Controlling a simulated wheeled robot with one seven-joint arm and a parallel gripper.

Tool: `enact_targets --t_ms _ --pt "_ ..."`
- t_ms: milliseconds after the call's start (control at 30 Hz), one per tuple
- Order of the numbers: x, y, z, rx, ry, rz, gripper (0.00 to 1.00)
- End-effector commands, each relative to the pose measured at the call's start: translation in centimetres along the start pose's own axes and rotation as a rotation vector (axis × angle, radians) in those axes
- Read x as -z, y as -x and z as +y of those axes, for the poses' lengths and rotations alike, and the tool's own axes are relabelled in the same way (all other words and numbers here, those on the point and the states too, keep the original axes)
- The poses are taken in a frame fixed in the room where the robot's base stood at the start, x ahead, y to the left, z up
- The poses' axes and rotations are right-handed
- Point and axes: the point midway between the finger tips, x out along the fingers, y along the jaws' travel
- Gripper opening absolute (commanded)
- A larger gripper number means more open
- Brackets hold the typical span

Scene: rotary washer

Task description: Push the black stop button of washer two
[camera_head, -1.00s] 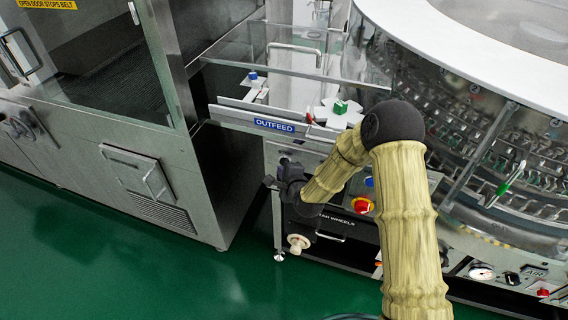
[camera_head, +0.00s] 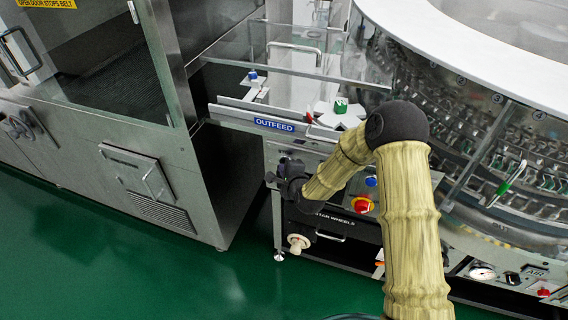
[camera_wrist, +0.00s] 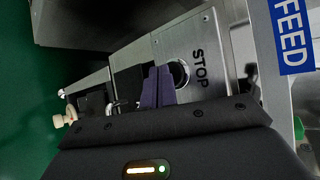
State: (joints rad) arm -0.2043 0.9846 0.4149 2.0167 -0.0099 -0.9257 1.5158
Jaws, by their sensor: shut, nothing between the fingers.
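A metal panel marked STOP (camera_wrist: 204,65) fills the middle of the wrist view. Beside the lettering is a black button in a silver ring (camera_wrist: 181,73), partly hidden by my fingers. My gripper (camera_wrist: 158,78) is shut and empty, its dark purple fingertips overlapping the button's left edge in the picture. I cannot tell whether they touch it. In the head view my gripper (camera_head: 287,168) is at the machine's front panel, below the blue OUTFEED sign (camera_head: 274,125). The stop button cannot be made out there.
A red-and-yellow knob (camera_head: 362,204) and a blue button (camera_head: 371,181) sit right of my forearm. A drawer handle (camera_head: 330,236) and a pale knob (camera_head: 298,242) lie below. A steel cabinet (camera_head: 150,190) stands left. Green floor (camera_head: 130,280) is clear in front.

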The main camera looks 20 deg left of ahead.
Motion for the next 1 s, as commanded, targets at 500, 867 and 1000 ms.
enact_targets --t_ms 500,867,1000 --pt "0.1 -0.16 -0.1 0.0 0.0 0.0 0.0" --pt "0.28 -0.4 -0.26 -0.001 0.0 0.0 0.0" --pt "0.36 -0.49 -0.34 -0.001 0.0 0.0 0.0"
